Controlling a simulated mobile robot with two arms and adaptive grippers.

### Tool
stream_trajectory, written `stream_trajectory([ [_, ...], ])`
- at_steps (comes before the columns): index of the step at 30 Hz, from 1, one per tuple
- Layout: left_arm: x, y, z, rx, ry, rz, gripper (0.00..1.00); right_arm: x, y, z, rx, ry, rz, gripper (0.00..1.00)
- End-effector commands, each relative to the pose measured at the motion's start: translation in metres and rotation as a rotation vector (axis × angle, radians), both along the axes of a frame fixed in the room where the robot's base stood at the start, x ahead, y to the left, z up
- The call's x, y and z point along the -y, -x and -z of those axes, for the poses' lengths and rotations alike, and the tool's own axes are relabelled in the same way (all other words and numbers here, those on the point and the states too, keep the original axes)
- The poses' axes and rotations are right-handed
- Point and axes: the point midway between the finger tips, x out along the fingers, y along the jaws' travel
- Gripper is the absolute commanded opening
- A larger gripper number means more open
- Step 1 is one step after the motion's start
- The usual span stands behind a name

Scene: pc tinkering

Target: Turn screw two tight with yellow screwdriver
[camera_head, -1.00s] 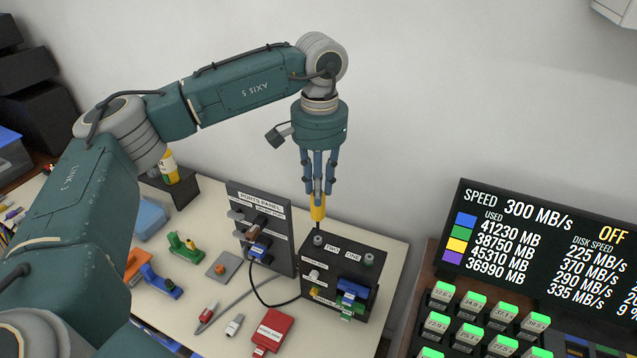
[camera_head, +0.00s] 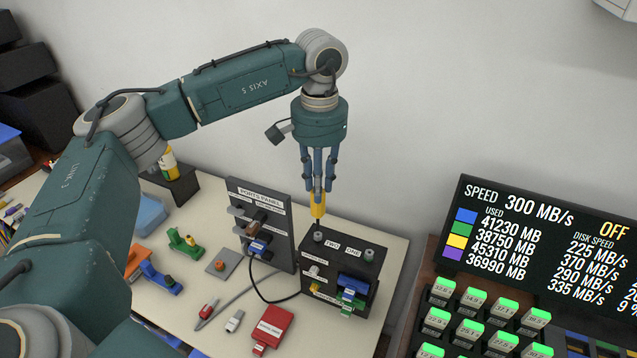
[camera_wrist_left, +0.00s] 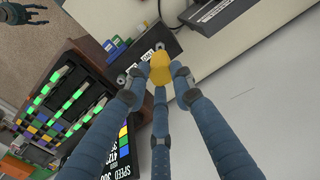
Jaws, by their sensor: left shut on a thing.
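My left gripper (camera_head: 318,190) points straight down, with its fingers shut on the yellow screwdriver (camera_head: 318,207). The screwdriver stands upright over the left end of the black box (camera_head: 345,292), directly above screw two (camera_head: 318,237), by the label TWO. Its thin shaft reaches down to the screw; I cannot tell whether the tip is seated. Screw one (camera_head: 369,255) is at the right end of the box top. In the left wrist view the yellow handle (camera_wrist_left: 159,68) sits between the three fingers. My right gripper (camera_wrist_left: 27,20) shows at the top left there, away from the box, its fingers apart.
The ports panel (camera_head: 281,229) stands close behind and left of the box, with a black cable running from it. A red drive (camera_head: 273,328) and small plugs lie in front. A speed display (camera_head: 540,245) and green-topped blocks (camera_head: 473,300) are at the right.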

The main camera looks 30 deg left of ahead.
Motion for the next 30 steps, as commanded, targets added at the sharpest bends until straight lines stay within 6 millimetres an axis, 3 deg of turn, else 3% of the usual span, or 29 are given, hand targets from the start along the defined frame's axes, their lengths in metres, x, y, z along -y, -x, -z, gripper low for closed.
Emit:
stream_trajectory([
  [30, 0.0, 0.0, 0.014, 0.0, 0.0, 0.0, 0.0, 0.004, -0.001, 0.011, 0.001, 0.004, -0.002, 0.55],
])
